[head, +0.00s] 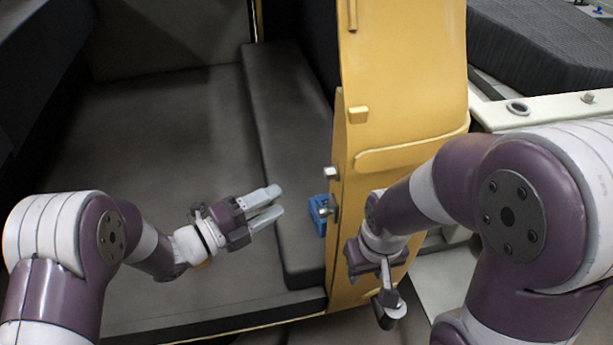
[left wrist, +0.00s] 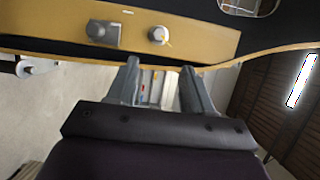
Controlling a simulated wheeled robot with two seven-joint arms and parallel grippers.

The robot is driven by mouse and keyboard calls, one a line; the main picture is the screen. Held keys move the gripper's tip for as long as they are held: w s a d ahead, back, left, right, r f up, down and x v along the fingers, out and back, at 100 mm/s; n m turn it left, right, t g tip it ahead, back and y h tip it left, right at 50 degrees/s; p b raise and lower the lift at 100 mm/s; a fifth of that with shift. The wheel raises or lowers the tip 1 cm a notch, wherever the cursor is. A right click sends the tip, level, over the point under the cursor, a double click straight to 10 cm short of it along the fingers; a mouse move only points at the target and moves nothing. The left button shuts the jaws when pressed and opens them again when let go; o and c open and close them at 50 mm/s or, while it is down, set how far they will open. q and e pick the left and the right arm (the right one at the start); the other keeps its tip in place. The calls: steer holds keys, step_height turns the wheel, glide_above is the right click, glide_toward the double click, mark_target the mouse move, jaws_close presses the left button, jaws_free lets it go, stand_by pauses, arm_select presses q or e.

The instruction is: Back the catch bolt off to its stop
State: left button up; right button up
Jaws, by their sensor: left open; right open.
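A yellow door (head: 400,90) stands upright with its narrow edge facing my left arm. On that edge are a small silver block (head: 331,172) and, below it, a blue fitting (head: 318,212) with a metal piece beside it. In the left wrist view, the yellow edge carries a grey square block (left wrist: 103,33) and a round silver knob (left wrist: 158,35). I cannot tell which is the catch bolt. My left gripper (head: 275,202) is open and empty, pointing at the edge, apart from the fittings; its fingers also show in the left wrist view (left wrist: 160,72). My right gripper (head: 388,297) is open in front of the door's face.
A dark floor (head: 170,150) and a raised dark step (head: 285,150) lie left of the door. A pale ledge (head: 550,108) and dark cushion (head: 545,45) stand at the right. There is free room around my left gripper.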

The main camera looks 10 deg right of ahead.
mark_target(325, 175)
arm_select(q)
steer(key=p+x, duration=0.2)
steer(key=x, duration=0.9)
steer(key=shift+w+p, duration=0.1)
steer(key=shift+p, duration=0.2)
steer(key=shift+w+d, duration=0.35)
steer(key=shift+d, duration=0.25)
jaws_close()
